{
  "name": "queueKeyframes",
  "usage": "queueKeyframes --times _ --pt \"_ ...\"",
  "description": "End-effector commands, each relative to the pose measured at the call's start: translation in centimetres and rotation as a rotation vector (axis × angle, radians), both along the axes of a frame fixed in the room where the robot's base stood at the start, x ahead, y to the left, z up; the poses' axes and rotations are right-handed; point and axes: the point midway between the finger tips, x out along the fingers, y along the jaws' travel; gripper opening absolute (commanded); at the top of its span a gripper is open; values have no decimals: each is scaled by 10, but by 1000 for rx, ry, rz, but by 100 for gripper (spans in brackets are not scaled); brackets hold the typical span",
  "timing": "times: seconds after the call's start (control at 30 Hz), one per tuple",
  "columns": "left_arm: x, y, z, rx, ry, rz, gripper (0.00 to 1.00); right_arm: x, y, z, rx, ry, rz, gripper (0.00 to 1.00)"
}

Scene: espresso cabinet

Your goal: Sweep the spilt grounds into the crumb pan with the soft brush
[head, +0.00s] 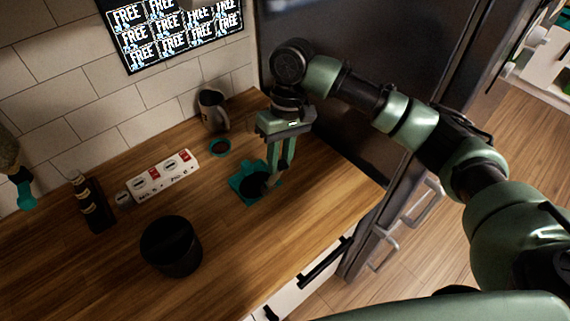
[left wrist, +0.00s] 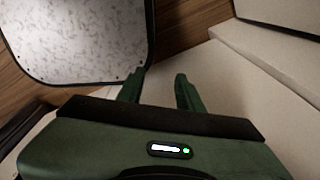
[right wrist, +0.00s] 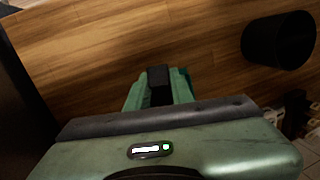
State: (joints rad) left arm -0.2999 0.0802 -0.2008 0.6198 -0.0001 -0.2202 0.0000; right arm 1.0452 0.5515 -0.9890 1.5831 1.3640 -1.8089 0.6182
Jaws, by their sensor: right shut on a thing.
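My right gripper (head: 272,180) points down at the teal crumb pan (head: 236,184) on the wooden counter. It is shut on a dark block-like thing, likely the soft brush (right wrist: 159,77), which shows between its fingers in the right wrist view. The brush's lower end is at or over the pan; I cannot tell whether it touches. A dark area (head: 253,187) shows in the pan; I cannot tell grounds from shadow. No spilt grounds can be made out on the counter. My left gripper (left wrist: 158,90) is open and empty, away from the counter.
A black bin (head: 171,247) stands at the front; it also shows in the right wrist view (right wrist: 279,40).

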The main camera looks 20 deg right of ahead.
Motion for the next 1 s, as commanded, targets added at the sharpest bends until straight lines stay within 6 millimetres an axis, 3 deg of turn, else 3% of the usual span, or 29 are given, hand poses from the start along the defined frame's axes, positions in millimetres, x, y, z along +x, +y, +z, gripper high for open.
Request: queueKeyframes --times 0.2,1.0 --pt "0 0 10 0 0 0 36 12 6 4 0 1 0 0" --pt "0 0 59 0 0 1 36 11 5 44 0 0 -1 0"
